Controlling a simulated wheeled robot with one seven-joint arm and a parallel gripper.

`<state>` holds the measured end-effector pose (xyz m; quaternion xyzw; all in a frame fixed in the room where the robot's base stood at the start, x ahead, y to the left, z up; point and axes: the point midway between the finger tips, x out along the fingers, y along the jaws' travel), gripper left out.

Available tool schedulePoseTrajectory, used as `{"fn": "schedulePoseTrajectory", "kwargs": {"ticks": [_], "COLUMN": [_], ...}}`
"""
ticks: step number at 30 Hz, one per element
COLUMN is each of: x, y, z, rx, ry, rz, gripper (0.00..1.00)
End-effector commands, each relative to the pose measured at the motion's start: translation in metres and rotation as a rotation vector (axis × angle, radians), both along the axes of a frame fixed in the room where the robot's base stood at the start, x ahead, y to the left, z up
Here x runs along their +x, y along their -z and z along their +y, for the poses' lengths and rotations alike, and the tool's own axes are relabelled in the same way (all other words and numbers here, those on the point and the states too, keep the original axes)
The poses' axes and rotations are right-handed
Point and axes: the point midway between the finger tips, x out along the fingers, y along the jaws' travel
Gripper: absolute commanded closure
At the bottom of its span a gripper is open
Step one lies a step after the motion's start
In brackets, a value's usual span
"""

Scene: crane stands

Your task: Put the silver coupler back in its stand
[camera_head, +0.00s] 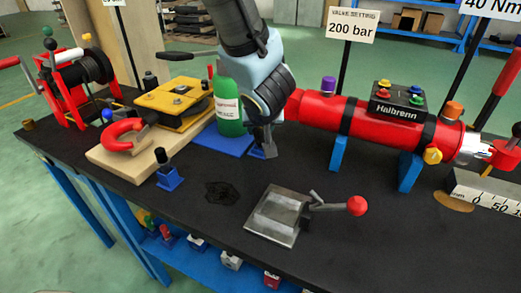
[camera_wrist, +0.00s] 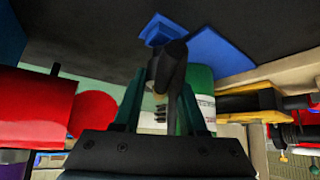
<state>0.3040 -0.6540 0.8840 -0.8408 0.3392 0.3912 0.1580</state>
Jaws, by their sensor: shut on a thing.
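My gripper (camera_head: 264,126) is shut on the silver coupler (camera_wrist: 168,65), which looks dark grey in the wrist view, between the two dark green fingers (camera_wrist: 160,100). In the head view the coupler (camera_head: 269,146) shows as a small grey piece below my gripper. A small blue stand (camera_head: 257,154) is directly at its lower end, on the black table right of the green bottle. The stand also shows beyond the coupler in the wrist view (camera_wrist: 158,27). I cannot tell whether the coupler touches the stand or is above it.
The green bottle (camera_head: 229,104) stands on a blue mat (camera_head: 208,140) close left of my gripper. The red Halbrenn cylinder (camera_head: 350,116) lies close on the right. Another blue stand (camera_head: 168,179) holds a black piece. A metal plate with a red-knobbed lever (camera_head: 275,215) lies in front.

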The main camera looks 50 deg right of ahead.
Motion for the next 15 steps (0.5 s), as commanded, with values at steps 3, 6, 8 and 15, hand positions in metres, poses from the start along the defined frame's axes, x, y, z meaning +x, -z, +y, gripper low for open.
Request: {"fn": "schedulePoseTrajectory", "kwargs": {"ticks": [3,6,8,15], "x": [0.000,0.000,0.000,0.000], "y": [0.001,0.004,0.007,0.016], "z": [0.000,0.000,0.000,0.000], "rx": [0.000,0.000,0.000,0.001], "ry": [0.000,0.000,0.000,-0.001], "rz": [0.000,0.000,0.000,-0.001], "gripper": [1.00,1.00,1.00,1.00]}}
